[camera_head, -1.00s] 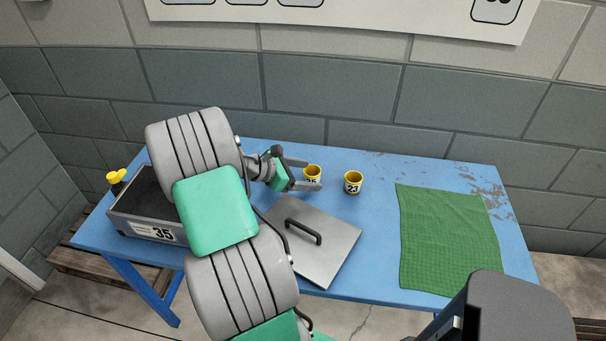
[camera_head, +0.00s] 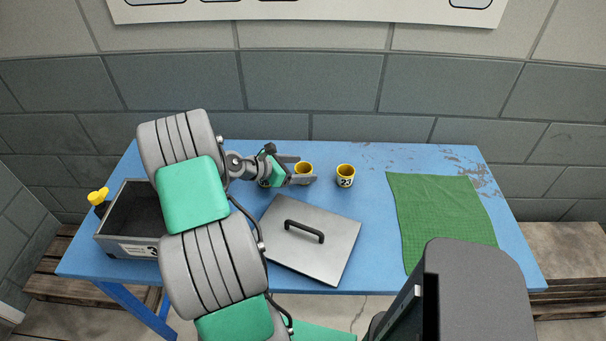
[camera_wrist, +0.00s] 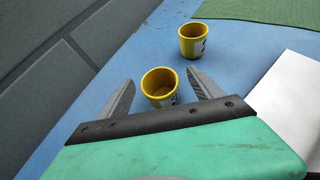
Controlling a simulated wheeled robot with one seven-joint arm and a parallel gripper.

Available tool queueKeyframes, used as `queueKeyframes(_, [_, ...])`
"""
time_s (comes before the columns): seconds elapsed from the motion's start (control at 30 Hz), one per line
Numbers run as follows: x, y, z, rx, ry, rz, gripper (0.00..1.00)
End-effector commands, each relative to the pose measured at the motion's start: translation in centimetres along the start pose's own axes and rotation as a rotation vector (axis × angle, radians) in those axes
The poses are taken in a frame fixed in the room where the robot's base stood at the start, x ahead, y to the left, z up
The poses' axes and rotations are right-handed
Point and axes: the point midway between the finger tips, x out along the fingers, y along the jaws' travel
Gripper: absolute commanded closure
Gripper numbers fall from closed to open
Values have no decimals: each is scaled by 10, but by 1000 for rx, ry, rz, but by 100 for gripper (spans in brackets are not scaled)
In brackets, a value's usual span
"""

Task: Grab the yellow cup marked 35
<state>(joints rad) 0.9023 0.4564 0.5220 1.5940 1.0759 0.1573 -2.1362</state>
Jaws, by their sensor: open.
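A yellow cup (camera_head: 304,168) stands upright on the blue table, between the two open fingers of my gripper (camera_head: 300,172). In the wrist view this cup (camera_wrist: 159,84) sits between the fingertips (camera_wrist: 163,88), with gaps on both sides and nothing gripped. Its label is mostly hidden now; an earlier head view shows part of a number on it. A second yellow cup (camera_head: 345,175), marked 23, stands upright to its right and also shows beyond it in the wrist view (camera_wrist: 193,41).
A grey open box (camera_head: 125,247) with a partly hidden label stands at the table's left, with yellow-topped bottles (camera_head: 99,200) beside it. A metal lid (camera_head: 325,255) with a black handle lies in front of the cups. A green cloth (camera_head: 440,215) covers the right part of the blue table (camera_head: 370,235).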

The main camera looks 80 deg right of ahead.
Motion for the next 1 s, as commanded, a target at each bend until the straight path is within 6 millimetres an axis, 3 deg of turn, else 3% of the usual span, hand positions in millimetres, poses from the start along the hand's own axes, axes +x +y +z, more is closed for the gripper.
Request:
queueKeyframes(0.17, [-1,1,0,-1,0,2,26])
queueKeyframes(0.9, [-2,1,-1,-1,0,3,86])
queueKeyframes(1.0, [-2,1,0,-1,0,3,91])
